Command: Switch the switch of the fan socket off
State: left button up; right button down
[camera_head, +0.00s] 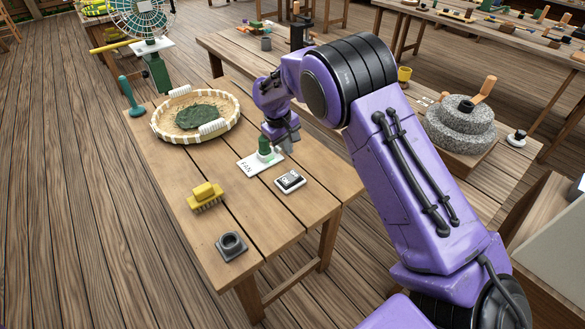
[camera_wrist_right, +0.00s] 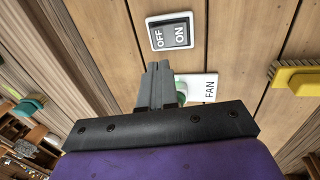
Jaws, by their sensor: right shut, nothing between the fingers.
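The rocker switch (camera_head: 290,181), a dark rocker in a white frame, lies on the wooden table to the right of the white FAN plate (camera_head: 248,166). In the right wrist view the switch (camera_wrist_right: 170,31) shows OFF and ON lettering; I cannot tell which side is pressed. A green plug-like piece (camera_head: 264,145) stands on the FAN plate, partly hidden by my fingers in the wrist view. My right gripper (camera_head: 290,141) is shut and empty above the table, beside the green piece. Its fingertips (camera_wrist_right: 157,66) appear near the switch in the wrist view, apart from it. My left gripper is out of view.
A yellow brush (camera_head: 205,195) and a grey square holder (camera_head: 231,246) lie nearer. A fan (camera_head: 142,15) stands behind. A stone mill (camera_head: 461,124) is on the table at right.

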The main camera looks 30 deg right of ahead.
aim_at(295, 175)
jog(key=p+x, duration=0.2)
jog(key=x, duration=0.8)
jog(key=shift+d+f, duration=0.15)
jog(key=shift+f, duration=0.2)
jog(key=shift+s+f, duration=0.1)
jog(key=shift+f, duration=0.15)
